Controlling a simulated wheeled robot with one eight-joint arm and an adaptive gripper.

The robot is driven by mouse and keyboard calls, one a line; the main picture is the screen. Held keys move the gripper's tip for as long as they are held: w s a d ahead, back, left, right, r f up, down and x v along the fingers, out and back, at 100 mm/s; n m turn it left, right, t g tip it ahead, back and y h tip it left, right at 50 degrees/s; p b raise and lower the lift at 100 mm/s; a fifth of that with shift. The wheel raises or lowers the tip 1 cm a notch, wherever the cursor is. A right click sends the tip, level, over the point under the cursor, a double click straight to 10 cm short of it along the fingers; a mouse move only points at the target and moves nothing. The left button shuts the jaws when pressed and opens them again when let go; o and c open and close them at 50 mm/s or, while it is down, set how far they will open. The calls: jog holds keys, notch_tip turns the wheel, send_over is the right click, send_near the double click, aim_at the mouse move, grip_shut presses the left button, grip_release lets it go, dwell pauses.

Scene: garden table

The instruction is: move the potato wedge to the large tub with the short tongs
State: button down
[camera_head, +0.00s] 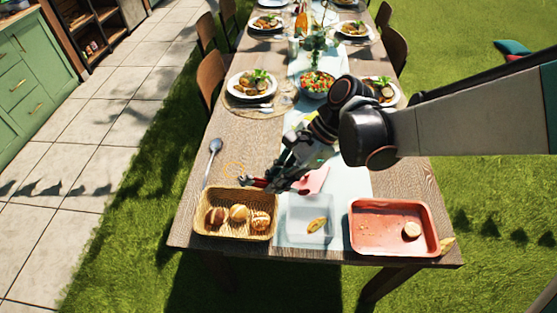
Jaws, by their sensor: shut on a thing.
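My gripper (274,181) is over the near part of the table, behind the wicker basket and the clear tub. It is shut on what looks like the short tongs (250,182), a small dark and red shape pointing left; the fingers hide most of it. A yellow-brown potato wedge (317,226) lies in the clear, box-shaped tub (291,232) at the middle of the near edge. The gripper is above and to the left of that wedge, apart from it. I cannot tell from this view whether the clear tub is the large tub.
A wicker basket (203,222) with bread rolls stands left of the tub. A red tray (381,247) with a round pale piece (412,230) stands right. A spoon (214,151) lies at the left edge. Plates, a salad bowl (317,84) and chairs are farther back.

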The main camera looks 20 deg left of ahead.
notch_tip(320, 180, down, 9)
jog(key=b, duration=0.6)
dwell(0.3)
jog(key=c, duration=1.8)
grip_release()
jog(key=shift+r, duration=0.1)
notch_tip(320, 180, up, 10)
jog(key=p, duration=0.7)
jog(key=shift+s+r, duration=0.1)
